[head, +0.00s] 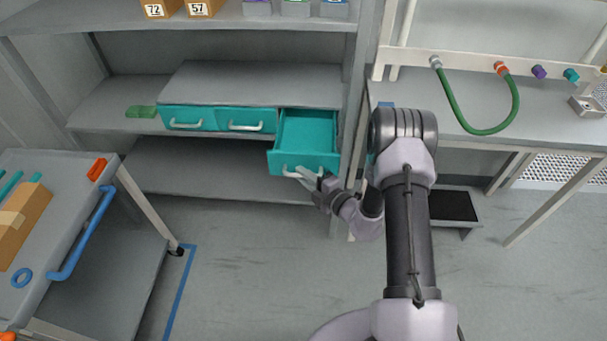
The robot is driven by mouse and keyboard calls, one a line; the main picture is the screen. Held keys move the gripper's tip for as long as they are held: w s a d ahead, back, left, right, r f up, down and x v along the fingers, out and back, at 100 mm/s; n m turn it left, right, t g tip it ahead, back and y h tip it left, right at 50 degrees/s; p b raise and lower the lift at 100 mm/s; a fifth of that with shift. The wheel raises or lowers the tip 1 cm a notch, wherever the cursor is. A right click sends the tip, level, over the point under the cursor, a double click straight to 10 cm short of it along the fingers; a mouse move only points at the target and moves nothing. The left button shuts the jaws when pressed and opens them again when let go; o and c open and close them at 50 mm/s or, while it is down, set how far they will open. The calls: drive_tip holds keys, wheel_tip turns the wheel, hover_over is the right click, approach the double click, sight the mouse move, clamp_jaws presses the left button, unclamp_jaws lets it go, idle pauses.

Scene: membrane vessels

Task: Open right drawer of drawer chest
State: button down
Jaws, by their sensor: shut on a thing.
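The drawer chest (262,85) sits on a shelf, with a grey top and teal drawers in a row. The right drawer (306,136) stands pulled out toward me, and its teal inside looks empty. The middle drawer (245,119) and the left drawer (187,118) are closed, each with a pale handle. My gripper (307,175) is at the front of the right drawer, shut on its handle (290,170). Part of that handle is hidden by the gripper.
A shelf post (357,100) stands just right of the open drawer. A grey cart (60,190) with a blue handle (85,235) and a cardboard box is at left. A workbench (460,115) with a green hose (455,105) is at right. Floor between cart and arm is clear.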

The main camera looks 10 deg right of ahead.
drive_tip(key=shift+w, duration=0.15)
drive_tip(key=c, duration=1.5)
unclamp_jaws()
drive_tip(key=shift+d, duration=0.1)
drive_tip(key=shift+o, duration=0.2)
drive_tip(key=p+v, duration=0.4)
drive_tip(key=v, duration=1.3)
drive_tip(key=shift+s, duration=0.2)
